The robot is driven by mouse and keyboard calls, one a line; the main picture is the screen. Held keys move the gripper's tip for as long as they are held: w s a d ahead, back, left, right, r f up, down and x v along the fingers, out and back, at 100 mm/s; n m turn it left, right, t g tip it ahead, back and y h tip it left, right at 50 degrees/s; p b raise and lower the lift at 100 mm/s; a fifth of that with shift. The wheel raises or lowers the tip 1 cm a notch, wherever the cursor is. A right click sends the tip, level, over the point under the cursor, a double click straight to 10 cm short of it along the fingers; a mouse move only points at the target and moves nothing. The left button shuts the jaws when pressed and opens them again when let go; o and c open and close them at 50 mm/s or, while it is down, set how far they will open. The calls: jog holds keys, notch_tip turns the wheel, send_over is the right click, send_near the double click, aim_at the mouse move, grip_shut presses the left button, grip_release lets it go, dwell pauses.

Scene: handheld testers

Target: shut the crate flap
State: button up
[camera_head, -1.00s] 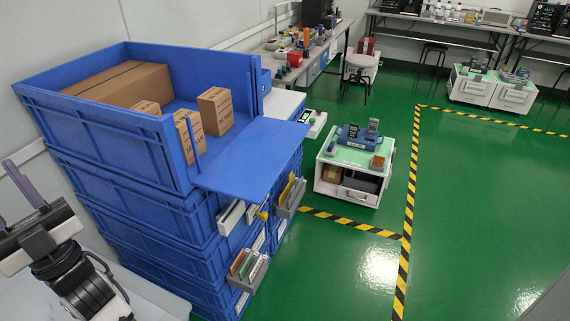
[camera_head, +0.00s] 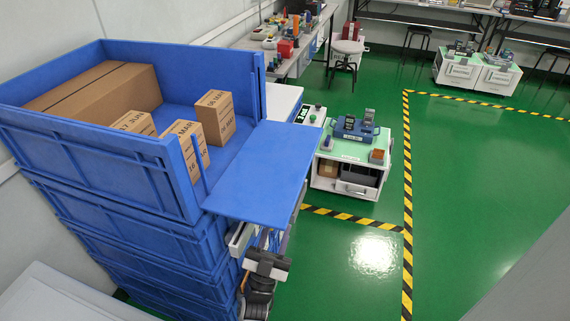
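The blue crate (camera_head: 90,165) on top of the stack has its front flap (camera_head: 262,172) folded down. The flap sticks out roughly level toward the right, so the crate's front is open. My gripper (camera_head: 272,240) is below the flap's near right part, pointing up. Its fingertips are partly hidden by the flap, and I cannot tell whether they touch its underside or how far apart they are. I see nothing held.
Several cardboard boxes (camera_head: 213,117) stand inside the crate, behind the opening. More blue crates (camera_head: 130,240) are stacked beneath it. A white cart (camera_head: 345,170) with devices stands beyond the flap. Green floor (camera_head: 480,170) to the right is clear.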

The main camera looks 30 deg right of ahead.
aim_at(297, 179)
jog(key=shift+g, duration=0.4)
jog(key=p+x, duration=0.2)
jog(key=x, duration=0.5)
jog(key=p+x, duration=0.2)
jog(key=x, duration=0.4)
jog(key=shift+w+d+r+p, duration=0.1)
jog(key=shift+w+d+p, duration=0.05)
jog(key=shift+d+p, duration=0.3)
grip_shut()
